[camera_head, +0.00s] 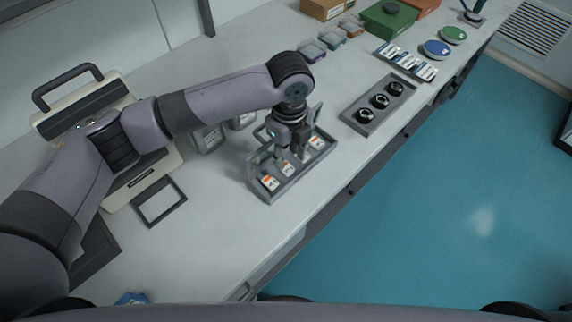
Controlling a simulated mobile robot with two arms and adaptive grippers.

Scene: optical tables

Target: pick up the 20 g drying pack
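A grey tray (258,196) on the bench holds small white packs with orange marks. One pack (270,183) lies at the tray's near left end, a middle pack (287,169) sits beside it, and another pack (317,143) lies toward the far right end. The labels are too small to read, so I cannot tell which is the 20 g drying pack. My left gripper (293,158) points down over the tray, fingers apart, close above the middle pack and partly hiding it. I cannot tell whether it touches the pack. My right gripper is out of view.
A grey holder (358,125) with three black round parts stands right of the tray. A beige case (160,165) and a dark square frame (160,203) lie to the left. Pale containers (209,140) stand behind the tray. Bench in front of the tray is clear.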

